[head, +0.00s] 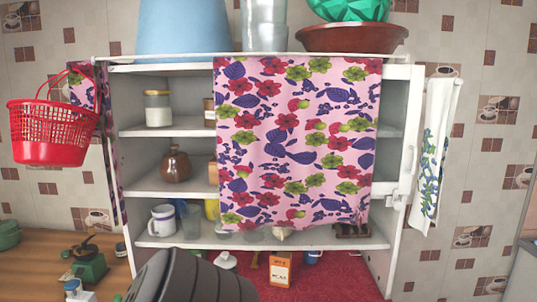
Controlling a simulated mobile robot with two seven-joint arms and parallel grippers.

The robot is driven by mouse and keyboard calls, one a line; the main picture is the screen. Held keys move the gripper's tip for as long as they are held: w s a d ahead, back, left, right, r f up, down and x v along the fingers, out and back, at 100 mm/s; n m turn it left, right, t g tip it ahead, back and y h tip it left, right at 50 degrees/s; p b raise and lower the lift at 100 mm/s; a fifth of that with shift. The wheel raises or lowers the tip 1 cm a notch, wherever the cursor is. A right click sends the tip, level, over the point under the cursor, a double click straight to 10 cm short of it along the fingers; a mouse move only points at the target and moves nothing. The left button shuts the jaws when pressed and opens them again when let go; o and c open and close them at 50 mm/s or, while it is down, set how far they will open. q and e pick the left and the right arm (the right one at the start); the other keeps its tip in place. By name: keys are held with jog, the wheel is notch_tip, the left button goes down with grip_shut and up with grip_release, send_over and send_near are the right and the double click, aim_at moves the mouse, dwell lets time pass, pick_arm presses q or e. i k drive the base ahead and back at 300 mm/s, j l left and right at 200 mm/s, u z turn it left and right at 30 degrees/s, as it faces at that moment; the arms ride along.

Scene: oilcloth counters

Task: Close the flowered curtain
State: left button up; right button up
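The flowered curtain (298,145) is pink with red, green and purple flowers. It hangs from a thin white rod (240,57) along the top front of a white shelf unit, spread over the middle and right of the opening. A narrow bunched strip of the same cloth (114,150) hangs at the unit's left edge, partly behind the red basket. Between the two, the left part of the shelves is uncovered; a narrow gap shows right of the curtain too. Neither gripper is in view; only a dark ribbed part of my arm shows at the bottom.
A red basket (52,133) hangs at the left. A jar (158,109), a brown pot (175,166) and a white mug (162,220) stand on the uncovered shelves. A white towel (434,150) hangs at the right. A box (280,269) stands on red cloth below.

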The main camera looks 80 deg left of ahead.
aim_at(296, 136)
jog(key=u, duration=1.8)
